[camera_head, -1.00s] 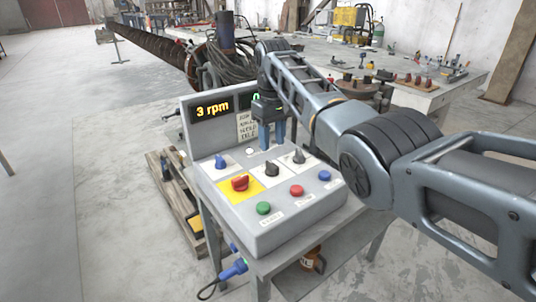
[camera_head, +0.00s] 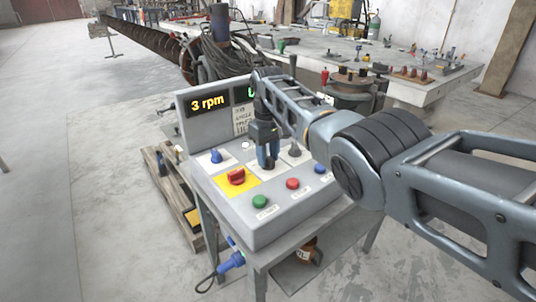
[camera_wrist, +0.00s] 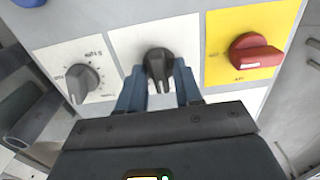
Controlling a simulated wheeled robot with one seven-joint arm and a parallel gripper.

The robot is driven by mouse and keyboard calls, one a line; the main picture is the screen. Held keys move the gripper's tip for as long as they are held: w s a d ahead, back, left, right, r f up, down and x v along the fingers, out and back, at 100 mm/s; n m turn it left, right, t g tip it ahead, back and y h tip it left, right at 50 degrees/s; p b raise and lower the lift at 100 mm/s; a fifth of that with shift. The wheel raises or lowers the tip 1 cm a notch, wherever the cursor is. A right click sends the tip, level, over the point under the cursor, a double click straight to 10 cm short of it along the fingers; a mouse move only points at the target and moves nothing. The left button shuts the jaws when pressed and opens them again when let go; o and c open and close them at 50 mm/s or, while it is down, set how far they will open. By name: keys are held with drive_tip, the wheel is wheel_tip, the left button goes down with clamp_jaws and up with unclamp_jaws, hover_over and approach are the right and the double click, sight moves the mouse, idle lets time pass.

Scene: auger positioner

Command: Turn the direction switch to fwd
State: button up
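The control console (camera_head: 268,227) stands on a metal stand in the head view. In the wrist view, a black rotary knob (camera_wrist: 159,65) on a white plate sits between the blue fingertips of my gripper (camera_wrist: 159,76). It appears to be the direction switch, but its markings are too small or covered to read. My gripper (camera_head: 267,162) points down over the console and is open, one finger on each side of the knob; contact is not clear. In the head view, the fingers mostly hide this knob.
A red switch (camera_wrist: 255,54) on a yellow plate and a grey knob (camera_wrist: 82,82) flank the black knob. Green (camera_head: 260,201), red (camera_head: 292,184) and blue buttons line the console's front. A display (camera_head: 207,104) reading "3 rpm" rises behind.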

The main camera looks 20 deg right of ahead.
clamp_jaws()
drive_tip(key=shift+m, duration=0.4)
drive_tip(key=m, duration=0.3)
drive_tip(key=shift+m, duration=0.3)
drive_tip(key=shift+r+m, duration=0.1)
drive_tip(key=shift+m, duration=2.1)
drive_tip(key=shift+w, duration=0.1)
drive_tip(key=shift+o, duration=1)
unclamp_jaws()
